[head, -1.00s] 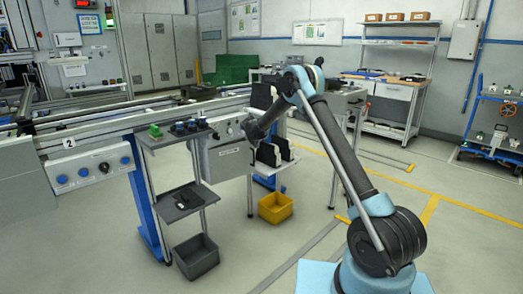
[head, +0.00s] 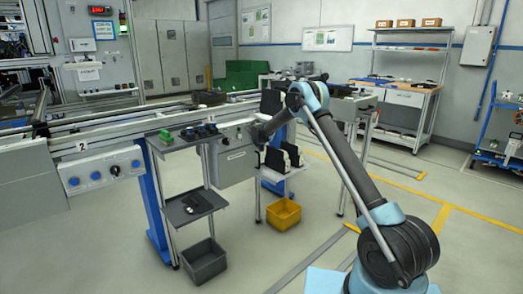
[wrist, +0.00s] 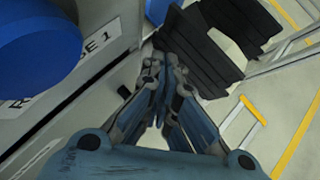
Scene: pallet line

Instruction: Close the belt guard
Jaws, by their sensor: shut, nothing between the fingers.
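The conveyor (head: 125,130) runs along the left and back. A grey box (head: 235,162) with a white label hangs under its side. I cannot tell for sure which part is the belt guard. My gripper (wrist: 165,75) is shut and empty in the wrist view, close to the grey panel (wrist: 115,90). A blue knob (wrist: 38,45) and a partly hidden label ending in "E 1" show on that panel. In the head view the dark end of my arm is beside the box's right side, and the fingers are too small to make out. I cannot tell whether they touch the panel.
A stand (head: 193,206) with small green and dark items is left of the box, a grey bin (head: 205,262) below it. Black upright plates (head: 283,156) stand right of the box, a yellow bin (head: 284,214) beneath. The floor at front left is clear.

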